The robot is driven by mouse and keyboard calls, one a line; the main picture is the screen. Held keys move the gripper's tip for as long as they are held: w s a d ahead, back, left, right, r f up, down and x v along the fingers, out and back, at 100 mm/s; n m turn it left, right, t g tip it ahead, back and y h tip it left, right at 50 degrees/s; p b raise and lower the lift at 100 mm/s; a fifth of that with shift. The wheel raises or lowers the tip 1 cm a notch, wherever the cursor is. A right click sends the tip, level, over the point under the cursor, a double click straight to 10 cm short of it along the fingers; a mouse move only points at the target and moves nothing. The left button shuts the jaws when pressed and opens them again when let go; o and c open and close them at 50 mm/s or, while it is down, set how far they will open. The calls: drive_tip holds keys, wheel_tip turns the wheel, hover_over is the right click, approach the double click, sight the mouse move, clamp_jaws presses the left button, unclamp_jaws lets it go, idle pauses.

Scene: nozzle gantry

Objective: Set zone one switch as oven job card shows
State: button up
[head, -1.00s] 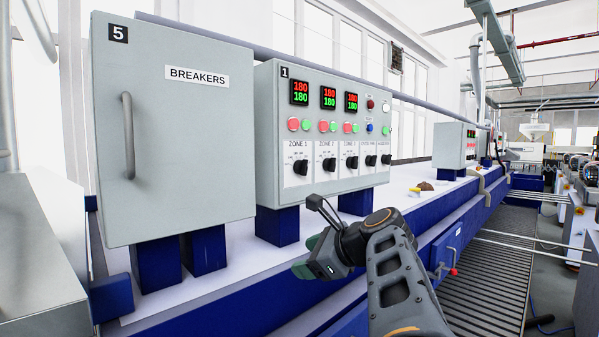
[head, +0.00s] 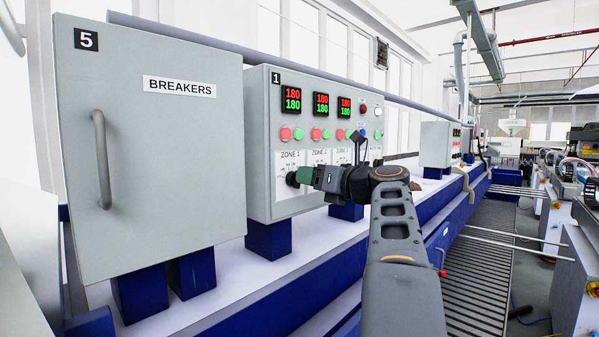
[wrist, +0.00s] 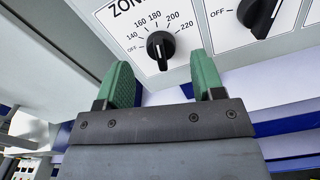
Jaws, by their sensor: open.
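The zone one switch is a black rotary knob (wrist: 160,46) on a white plate marked OFF, 140, 160, 180, 200 and 220. I cannot tell surely which mark its pointer faces. In the head view the knob (head: 291,179) shows under the ZONE 1 label, partly hidden by my gripper (head: 305,175). In the wrist view my gripper (wrist: 162,75) is open, its two green fingers spread just short of the knob, one to each side below it. Nothing is between the fingers. I cannot make out an oven job card in these views.
Panel 1 (head: 258,150) carries red and green buttons, and displays reading 180. A neighbouring knob (wrist: 260,14) is right of the zone one knob. The closed BREAKERS cabinet (head: 165,130) with its handle (head: 102,160) stands left.

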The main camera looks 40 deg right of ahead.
sight(293, 176)
drive_tip(key=shift+w+a+p, duration=0.2)
drive_tip(key=shift+w+a, duration=0.05)
drive_tip(key=shift+w, duration=0.85)
drive_tip(key=shift+w+a+p, duration=0.2)
drive_tip(key=shift+w, duration=0.9)
drive_tip(key=c, duration=0.9)
drive_tip(key=n, duration=0.2)
drive_tip(key=n+b, duration=0.1)
drive_tip(key=n, duration=0.2)
drive_tip(key=shift+a+f+n+b, duration=0.1)
drive_tip(key=shift+a+n+b, duration=0.2)
drive_tip(key=shift+n+b, duration=0.1)
drive_tip(key=n+b, duration=0.1)
drive_tip(key=n, duration=0.2)
drive_tip(key=n+b, duration=0.1)
drive_tip(key=n, duration=0.2)
drive_tip(key=shift+s+a+f, duration=0.1)
drive_tip(key=shift+a, duration=0.1)
